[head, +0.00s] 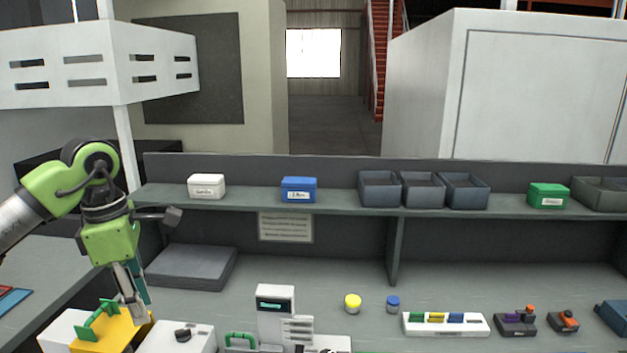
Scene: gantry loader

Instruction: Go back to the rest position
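My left gripper (135,305) hangs from the green arm at the left of the head view, pointing down. Its fingertips overlap the yellow part (118,336) with the green handle (97,320) at the bottom left. I cannot tell whether the fingers touch it, or whether they are open or shut. My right gripper is not in view.
The bench holds a grey device with a display (275,305), a white rack (445,324) and yellow (352,303) and blue (392,303) round items. The shelf (340,206) behind carries small boxes and grey bins (423,190). Bare bench lies right of the grey slab (190,268).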

